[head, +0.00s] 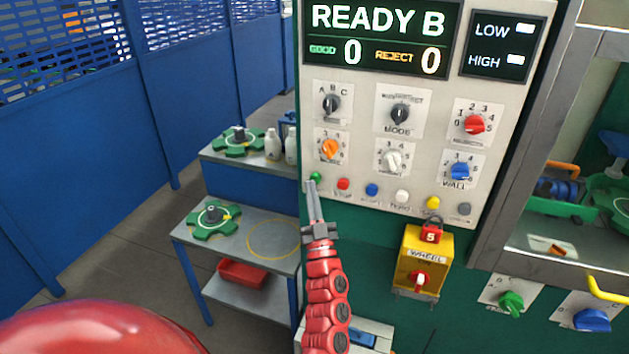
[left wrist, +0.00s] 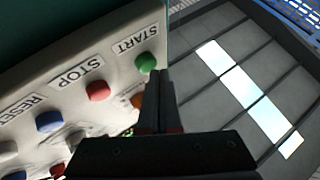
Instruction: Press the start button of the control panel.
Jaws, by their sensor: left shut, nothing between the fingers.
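The control panel (head: 365,183) is a light grey board with a dark display, several knobs and a row of coloured buttons. The green start button (head: 315,176) is at the left end of that row; in the left wrist view the green button (left wrist: 146,62) sits by the label START. My left gripper (head: 312,188) is shut and empty, its fingertips just below the green button. In the left wrist view the shut fingers (left wrist: 158,78) end close beside the button; I cannot tell whether they touch it. My right gripper is not in view.
The red stop button (head: 343,184) and blue reset button (head: 371,190) are close to the right. A yellow box (head: 423,265) with a red knob juts out below. Tables with green fixtures stand at the left. The display reads READY B.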

